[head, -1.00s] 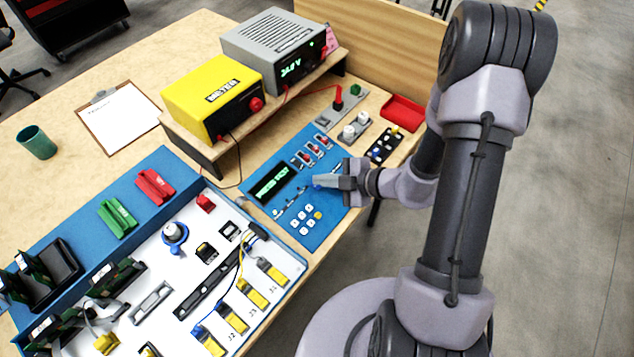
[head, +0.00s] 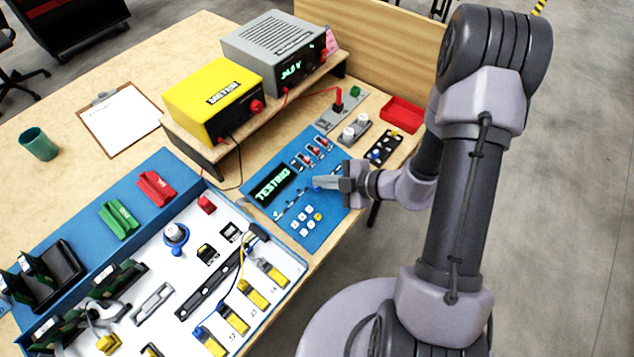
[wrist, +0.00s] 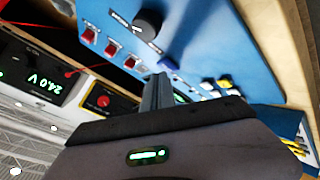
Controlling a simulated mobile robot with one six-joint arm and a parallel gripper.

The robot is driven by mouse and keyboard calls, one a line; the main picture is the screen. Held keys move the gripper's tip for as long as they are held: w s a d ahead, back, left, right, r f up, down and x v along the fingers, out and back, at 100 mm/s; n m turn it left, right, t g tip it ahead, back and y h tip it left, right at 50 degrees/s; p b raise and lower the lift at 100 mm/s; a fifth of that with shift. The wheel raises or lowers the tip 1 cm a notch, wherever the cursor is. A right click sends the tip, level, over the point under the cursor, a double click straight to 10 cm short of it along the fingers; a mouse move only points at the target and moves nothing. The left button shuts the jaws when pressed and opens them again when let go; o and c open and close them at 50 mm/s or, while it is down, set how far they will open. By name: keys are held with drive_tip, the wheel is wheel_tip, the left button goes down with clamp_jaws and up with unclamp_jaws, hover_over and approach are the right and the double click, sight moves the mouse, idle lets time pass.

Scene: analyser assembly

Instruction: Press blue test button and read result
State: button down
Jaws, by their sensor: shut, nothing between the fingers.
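The blue test panel (head: 325,224) lies on the bench with a small dark display (head: 271,187) that reads "TESTING" in green. My gripper (head: 318,182) is shut and empty, its fingertips low over the panel just right of the display. A bit of blue, likely the test button, shows at the fingertips in the head view and beside them in the wrist view (wrist: 168,62). The fingers partly hide it, so I cannot tell whether they touch it. In the wrist view my closed fingers (wrist: 158,92) point at the panel face.
A yellow meter (head: 212,98) and a grey power supply (head: 274,48) stand on the shelf behind. The white assembly board (head: 190,275) with connectors lies at left.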

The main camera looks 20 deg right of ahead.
drive_tip(key=shift+d+r+p, duration=0.1)
drive_tip(key=shift+r+p, duration=0.25)
drive_tip(key=shift+r, duration=0.1)
drive_tip(key=r+p, duration=0.3)
drive_tip(key=s+r+p, duration=0.1)
drive_tip(key=p, duration=0.1)
drive_tip(key=shift+d+r, duration=0.3)
drive_tip(key=shift+r, duration=0.1)
